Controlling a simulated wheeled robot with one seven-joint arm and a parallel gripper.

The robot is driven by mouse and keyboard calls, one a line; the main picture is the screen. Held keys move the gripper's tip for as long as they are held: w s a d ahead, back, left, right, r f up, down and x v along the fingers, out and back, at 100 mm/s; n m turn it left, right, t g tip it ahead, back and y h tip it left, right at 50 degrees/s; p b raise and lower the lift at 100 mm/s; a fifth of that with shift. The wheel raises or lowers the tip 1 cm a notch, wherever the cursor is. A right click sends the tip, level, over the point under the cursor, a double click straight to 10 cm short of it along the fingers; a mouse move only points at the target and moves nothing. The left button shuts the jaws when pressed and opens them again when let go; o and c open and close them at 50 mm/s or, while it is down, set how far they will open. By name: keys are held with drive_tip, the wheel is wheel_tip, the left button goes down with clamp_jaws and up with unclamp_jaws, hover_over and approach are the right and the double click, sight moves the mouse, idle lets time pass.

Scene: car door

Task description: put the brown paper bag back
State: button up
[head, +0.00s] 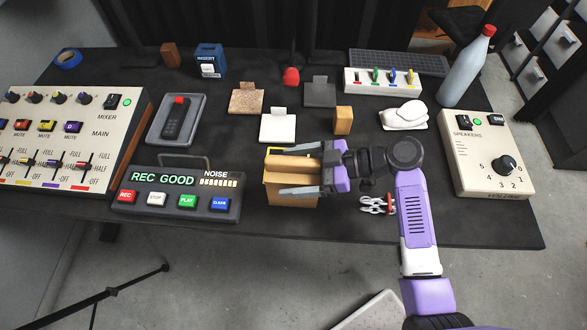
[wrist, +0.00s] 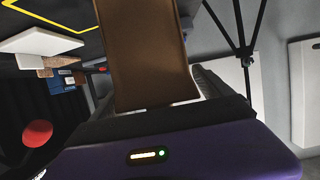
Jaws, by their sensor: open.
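The brown paper bag (head: 290,164) stands near the front edge of the dark table, right of the REC GOOD panel. My gripper (head: 300,170) reaches in from the right, with one finger on the far side of the bag and one on the near side. The fingers are open around it; I cannot tell whether either one touches it. In the wrist view the bag (wrist: 148,55) fills the upper middle between the fingers. A yellow outline (head: 272,149) shows on the table just behind the bag; the wrist view shows a yellow line (wrist: 48,20) too.
The recorder panel (head: 180,190) is close on the left. A white card stand (head: 278,126) and a small tan block (head: 343,120) stand behind. Red-and-white clips (head: 374,205) lie under my arm. The speaker box (head: 490,155) and a bottle (head: 467,68) are at the right.

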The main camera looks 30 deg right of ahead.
drive_tip(key=shift+r, duration=0.15)
